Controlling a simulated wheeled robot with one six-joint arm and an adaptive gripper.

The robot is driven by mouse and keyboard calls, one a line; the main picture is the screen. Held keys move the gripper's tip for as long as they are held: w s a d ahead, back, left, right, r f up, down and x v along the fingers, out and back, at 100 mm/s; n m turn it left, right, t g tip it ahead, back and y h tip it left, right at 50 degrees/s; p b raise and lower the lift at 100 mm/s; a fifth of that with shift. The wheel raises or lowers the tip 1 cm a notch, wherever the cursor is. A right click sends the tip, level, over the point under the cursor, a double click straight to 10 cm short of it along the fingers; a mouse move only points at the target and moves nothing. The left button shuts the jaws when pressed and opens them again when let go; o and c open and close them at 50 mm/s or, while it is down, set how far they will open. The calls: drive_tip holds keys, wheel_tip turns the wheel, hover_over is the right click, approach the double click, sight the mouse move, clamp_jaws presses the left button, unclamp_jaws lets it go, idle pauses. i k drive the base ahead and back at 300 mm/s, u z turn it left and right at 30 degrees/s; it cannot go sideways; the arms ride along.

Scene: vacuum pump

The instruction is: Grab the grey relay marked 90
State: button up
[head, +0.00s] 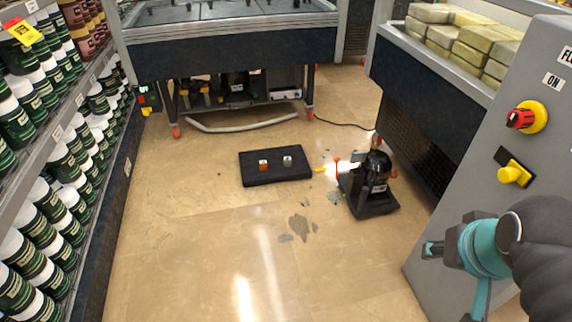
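A small grey relay (288,161) with a light top stands on a black mat (257,180) on the floor, in the middle of the head view. A small orange-brown relay (263,166) with a light top stands to its left on the same mat, apart from it. Any number on either is too small to read. My gripper (428,249) is at the lower right, well away from the mat and in front of the grey control panel. I see nothing held.
A black pump (376,171) on a dark base stands right of the mat, with a pale glow beside it. A grey panel (477,221) with red and yellow switches (522,118) is near my arm. Shelves of jars (60,170) line the left. Floor before the mat is clear but stained.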

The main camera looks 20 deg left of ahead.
sight(287, 160)
drive_tip(key=u, duration=0.5)
drive_tip(key=k, duration=0.6)
drive_tip(key=u, duration=0.95)
drive_tip(key=i, duration=1.7)
drive_tip(key=z, duration=0.55)
